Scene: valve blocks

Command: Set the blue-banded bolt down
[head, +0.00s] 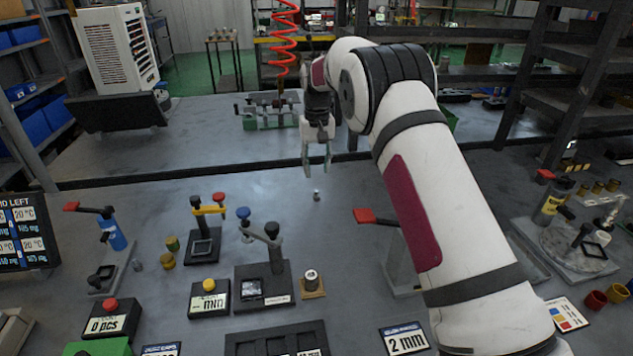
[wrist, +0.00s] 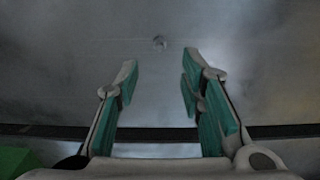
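A small metallic bolt-like piece (head: 316,195) stands on the grey bench, in the clear area at the middle. It also shows in the wrist view (wrist: 159,43), beyond the fingertips; it is too small to tell whether it has a blue band. My gripper (head: 316,172) points down over the bench behind this piece. In the wrist view my gripper (wrist: 160,72) has its two green-padded fingers apart, with only bare surface between them. The piece is apart from both fingers.
A blue-bodied valve with a red handle (head: 115,234) stands at left. A green-based fixture (head: 270,118) is at the back. The bench around the small piece is clear.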

